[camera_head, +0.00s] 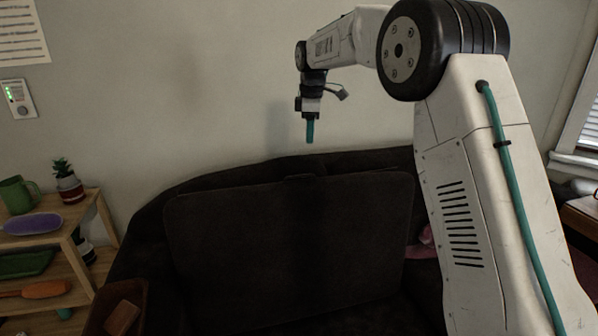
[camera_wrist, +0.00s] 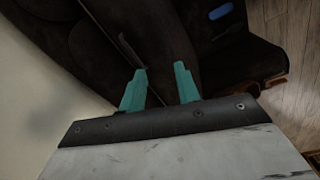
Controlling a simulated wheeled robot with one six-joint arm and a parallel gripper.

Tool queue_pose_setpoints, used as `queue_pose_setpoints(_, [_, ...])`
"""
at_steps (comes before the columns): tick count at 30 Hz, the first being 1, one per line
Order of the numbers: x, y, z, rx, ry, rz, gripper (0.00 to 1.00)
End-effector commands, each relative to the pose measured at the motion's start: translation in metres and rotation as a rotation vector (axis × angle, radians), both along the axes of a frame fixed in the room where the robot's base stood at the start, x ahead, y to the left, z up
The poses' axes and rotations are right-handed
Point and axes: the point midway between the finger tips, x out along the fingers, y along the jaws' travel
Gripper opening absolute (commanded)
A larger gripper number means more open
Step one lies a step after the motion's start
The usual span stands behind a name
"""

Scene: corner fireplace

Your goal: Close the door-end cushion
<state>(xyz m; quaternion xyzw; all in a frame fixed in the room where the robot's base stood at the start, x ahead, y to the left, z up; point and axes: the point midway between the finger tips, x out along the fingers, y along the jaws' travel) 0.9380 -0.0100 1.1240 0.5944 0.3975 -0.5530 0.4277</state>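A large dark brown cushion (camera_head: 285,245) stands raised, nearly upright, against the back of a dark sofa (camera_head: 150,240). A small tab shows at the middle of its top edge. My gripper (camera_head: 310,140) points down, a little above the sofa's back and near the wall in the head view. In the wrist view its two teal fingers (camera_wrist: 160,85) are apart with nothing between them. Dark upholstery (camera_wrist: 225,65) and a thin edge line lie beyond the fingertips. I cannot tell there which part is the cushion.
A wooden shelf (camera_head: 85,215) at the left holds a green mug (camera_head: 17,195), a potted plant (camera_head: 66,182) and a purple dish (camera_head: 33,223). A brown box (camera_head: 110,310) sits at lower left. A pink item (camera_head: 425,243) lies right of the cushion. A blue object (camera_wrist: 221,11) shows in the wrist view.

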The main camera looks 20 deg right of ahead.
Motion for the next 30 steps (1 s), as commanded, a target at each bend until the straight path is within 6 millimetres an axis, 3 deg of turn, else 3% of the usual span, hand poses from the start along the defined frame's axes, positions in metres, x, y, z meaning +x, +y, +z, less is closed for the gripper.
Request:
queue_pose_setpoints(1, [0.023,0.002,-0.021,-0.004,0.006,0.053,0.32])
queue_pose_setpoints(3, [0.047,0.003,-0.042,-0.008,0.009,0.130,0.32])
queue_pose_setpoints(9, [0.088,0.007,-0.087,-0.019,0.011,0.278,0.32])
queue_pose_setpoints(15, [0.098,0.008,-0.107,-0.021,0.013,0.322,0.32])
queue_pose_setpoints(24, [0.101,0.007,-0.153,-0.021,0.013,0.321,0.32])
queue_pose_setpoints(30, [0.102,0.008,-0.173,-0.021,0.012,0.321,0.32])
